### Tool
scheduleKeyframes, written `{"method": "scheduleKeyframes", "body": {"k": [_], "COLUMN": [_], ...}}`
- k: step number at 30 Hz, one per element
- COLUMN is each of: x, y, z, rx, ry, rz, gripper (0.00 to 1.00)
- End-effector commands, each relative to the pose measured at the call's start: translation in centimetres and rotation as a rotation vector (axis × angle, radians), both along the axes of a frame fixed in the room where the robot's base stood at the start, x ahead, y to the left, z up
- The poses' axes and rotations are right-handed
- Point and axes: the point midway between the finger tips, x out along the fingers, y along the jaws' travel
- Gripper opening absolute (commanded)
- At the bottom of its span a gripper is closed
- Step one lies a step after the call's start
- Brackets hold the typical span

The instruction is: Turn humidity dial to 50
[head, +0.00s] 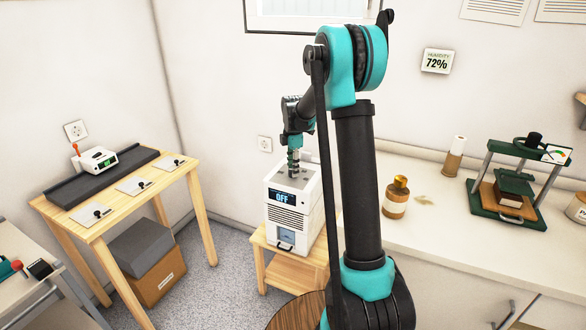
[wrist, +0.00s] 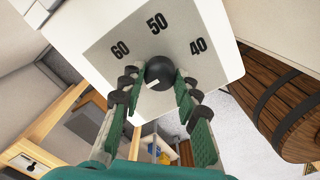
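The humidity dial is a round black knob (wrist: 159,71) on the light top panel of the white humidifier (head: 289,216). The wrist view shows 60 at its left, 50 above it and 40 at its right. A short white mark shows low on the knob, slightly left of centre, away from the 50. My gripper (wrist: 160,85) has its green-padded fingers on both sides of the knob, with narrow gaps seeming to show; firm contact is not visible. In the head view my gripper (head: 293,172) points down at the humidifier's top. The humidifier's display (head: 282,197) reads OFF.
The humidifier stands on a small wooden stand (head: 272,264) between a wooden table (head: 62,221) and the long counter (head: 440,233). A wooden barrel (wrist: 285,105) is close at the right in the wrist view.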

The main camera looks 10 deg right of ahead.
Motion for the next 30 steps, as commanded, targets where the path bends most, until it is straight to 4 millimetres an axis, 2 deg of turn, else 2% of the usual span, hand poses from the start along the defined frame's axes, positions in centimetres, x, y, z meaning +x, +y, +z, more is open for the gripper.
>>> {"method": "scheduleKeyframes", "body": {"k": [1,4,17,30], "x": [-0.02,-0.02,-0.01,0.01], "y": [0.0,0.0,0.0,-0.01], "z": [0.0,0.01,0.01,0.02], "rx": [0.0,0.0,-0.001,-0.001], "ry": [0.0,0.0,0.002,0.001], "rz": [0.0,0.0,-0.1,-0.479], "gripper": [0.14,0.03,0.03,0.03]}}
